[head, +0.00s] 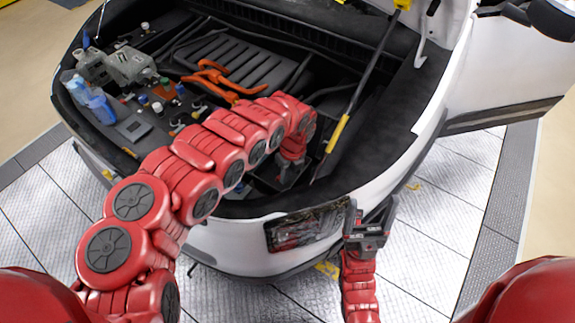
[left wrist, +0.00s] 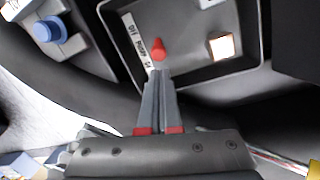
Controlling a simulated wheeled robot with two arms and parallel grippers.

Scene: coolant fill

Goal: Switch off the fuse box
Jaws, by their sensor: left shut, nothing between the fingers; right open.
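In the left wrist view, a dark panel with a light rim, apparently the fuse box (left wrist: 195,72), fills the top middle. A red switch lever (left wrist: 158,48) stands on it beside a white label strip (left wrist: 138,42) with lettering that includes OFF. A pale, lit-looking square button (left wrist: 221,46) sits to its right. My left gripper (left wrist: 156,75) is shut and empty, its tips right at the lever; I cannot tell whether they touch it. In the head view my left gripper (head: 284,178) is down in the engine bay's front right. My right gripper (head: 369,216) is open and empty outside the front bumper.
The white car (head: 225,245) has its hood open. A prop rod (head: 365,85) rises right of my left gripper. Orange clamp-like parts (head: 215,78) lie mid-bay. Blue bottles (head: 100,103) stand at the left. A blue cap (left wrist: 48,28) shows left of the panel.

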